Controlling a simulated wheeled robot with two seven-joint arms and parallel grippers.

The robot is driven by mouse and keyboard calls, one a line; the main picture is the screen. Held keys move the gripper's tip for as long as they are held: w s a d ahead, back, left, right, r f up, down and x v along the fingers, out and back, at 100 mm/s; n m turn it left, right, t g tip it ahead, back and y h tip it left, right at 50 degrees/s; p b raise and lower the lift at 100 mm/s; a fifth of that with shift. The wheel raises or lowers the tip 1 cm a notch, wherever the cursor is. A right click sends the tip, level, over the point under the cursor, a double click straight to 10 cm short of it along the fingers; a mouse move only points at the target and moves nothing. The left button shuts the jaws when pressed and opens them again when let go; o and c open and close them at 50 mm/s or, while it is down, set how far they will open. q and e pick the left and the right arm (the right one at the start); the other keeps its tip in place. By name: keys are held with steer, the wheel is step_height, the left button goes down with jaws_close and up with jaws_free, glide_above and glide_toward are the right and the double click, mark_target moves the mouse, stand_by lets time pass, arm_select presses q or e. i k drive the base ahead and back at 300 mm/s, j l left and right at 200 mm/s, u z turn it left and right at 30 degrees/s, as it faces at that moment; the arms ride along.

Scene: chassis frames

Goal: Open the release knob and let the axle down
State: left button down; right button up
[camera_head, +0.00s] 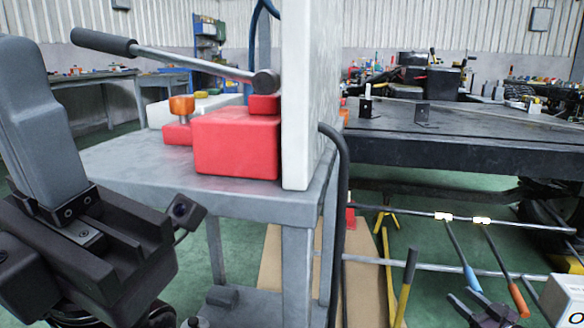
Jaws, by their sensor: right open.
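An orange knob (181,105) stands upright on a small red block at the left of a red pump body (236,145) on a grey bench (130,160). A lever with a black grip (104,41) slopes down right to a pivot above the red body. My left arm comes in from the left, with its dark wrist in front of the bench. Its fingers are hidden or out of frame. My right gripper (484,304) is at the bottom right, open and apart from the bench. I cannot make out the axle with certainty.
A pale upright panel (310,95) stands on the bench, right of the pump. A black hose (342,190) hangs beside it. A dark chassis frame (450,150) fills the right. Coloured-handled tools and a white box (565,298) are at lower right.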

mark_target(181, 107)
steer(key=k+l, duration=0.3)
steer(key=k, duration=0.2)
steer(key=k+l, duration=0.25)
steer(key=k, duration=0.3)
